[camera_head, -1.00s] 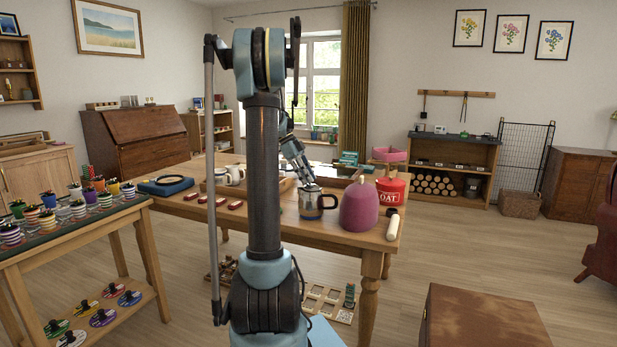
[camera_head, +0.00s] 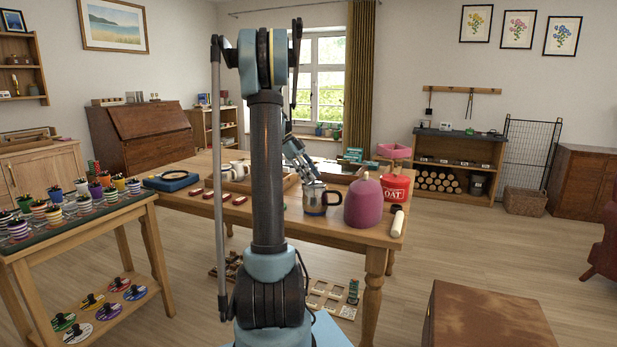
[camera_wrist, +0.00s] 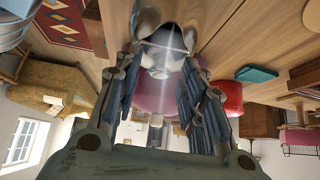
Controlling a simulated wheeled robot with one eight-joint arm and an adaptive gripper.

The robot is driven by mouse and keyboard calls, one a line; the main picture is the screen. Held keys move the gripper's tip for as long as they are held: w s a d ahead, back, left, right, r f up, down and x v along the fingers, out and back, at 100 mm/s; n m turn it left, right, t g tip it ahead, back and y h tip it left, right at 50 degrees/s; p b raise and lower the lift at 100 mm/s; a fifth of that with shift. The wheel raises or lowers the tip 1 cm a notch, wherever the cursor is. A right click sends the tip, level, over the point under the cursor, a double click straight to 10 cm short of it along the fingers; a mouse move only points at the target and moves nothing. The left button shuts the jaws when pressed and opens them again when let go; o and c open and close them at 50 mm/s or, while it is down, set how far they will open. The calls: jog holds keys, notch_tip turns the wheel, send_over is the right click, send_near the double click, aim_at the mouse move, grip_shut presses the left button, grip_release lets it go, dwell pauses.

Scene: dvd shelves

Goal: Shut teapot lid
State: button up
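A shiny metal pot with a dark handle, which I take as the teapot (camera_head: 315,202), stands upright on the wooden table, left of a pink rounded vessel. My gripper (camera_head: 311,179) is just above its top. In the wrist view the teapot's shiny metal (camera_wrist: 165,38) lies beyond and between the fingertips of my gripper (camera_wrist: 160,68). The two fingers are spread apart with nothing visibly held. I cannot tell whether they touch the metal. The lid's position is not clear in either view.
The pink vessel (camera_head: 363,203) stands close right of the teapot, with a red tin (camera_head: 396,187) behind it and a pale roller (camera_head: 397,223) at the table's (camera_head: 345,233) right edge. A wooden tray (camera_head: 262,186) lies to the left. My arm column hides part of the table.

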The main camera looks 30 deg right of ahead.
jog(key=v, duration=1.2)
dwell(0.5)
